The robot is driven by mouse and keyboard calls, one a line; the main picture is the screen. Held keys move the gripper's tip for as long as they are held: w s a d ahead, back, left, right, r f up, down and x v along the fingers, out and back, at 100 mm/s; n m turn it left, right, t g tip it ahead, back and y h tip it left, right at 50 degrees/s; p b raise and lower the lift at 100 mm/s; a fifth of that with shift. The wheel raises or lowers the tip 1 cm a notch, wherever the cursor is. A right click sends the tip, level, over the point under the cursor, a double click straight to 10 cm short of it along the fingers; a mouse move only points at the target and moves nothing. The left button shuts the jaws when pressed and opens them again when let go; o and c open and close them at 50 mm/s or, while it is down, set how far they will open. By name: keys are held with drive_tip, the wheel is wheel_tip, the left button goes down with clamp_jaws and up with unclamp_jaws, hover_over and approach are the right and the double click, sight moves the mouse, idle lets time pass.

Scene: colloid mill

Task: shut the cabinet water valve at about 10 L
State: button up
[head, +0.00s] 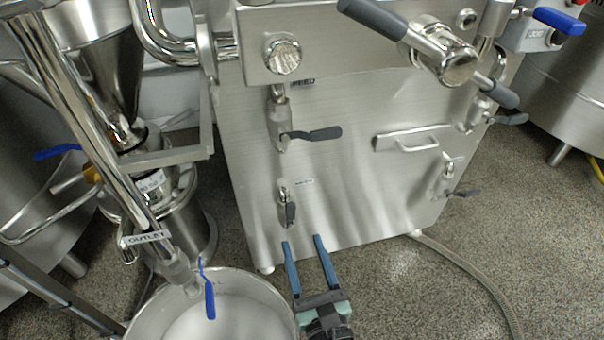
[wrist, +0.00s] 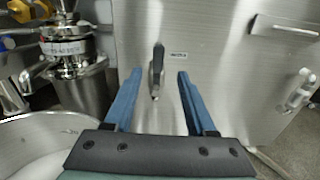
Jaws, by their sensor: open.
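A small valve (head: 289,208) with a dark lever sits low on the front of the steel cabinet (head: 340,190). Its lever points down; a small label beside it is too small to read. In the wrist view this valve (wrist: 157,72) appears between my two blue fingers. My gripper (head: 302,240) is open and empty, just below and in front of the valve, and no contact shows. A large steel vessel (head: 255,283) stands at the lower left with whitish contents.
Above is another valve (head: 312,134) with its lever pointing sideways. A further valve (head: 462,193) is at the cabinet's right. The outlet pipe (head: 150,238) with a blue-handled valve (head: 209,298) hangs over the vessel. A hose (head: 480,272) lies on the floor, right.

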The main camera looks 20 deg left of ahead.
sight(291, 211)
drive_tip(key=b+x, duration=0.4)
drive_tip(key=x, duration=0.8)
drive_tip(key=shift+w+a, duration=0.1)
drive_tip(key=shift+a, duration=0.15)
drive_tip(key=shift+c, duration=0.3)
clamp_jaws()
idle(0.6)
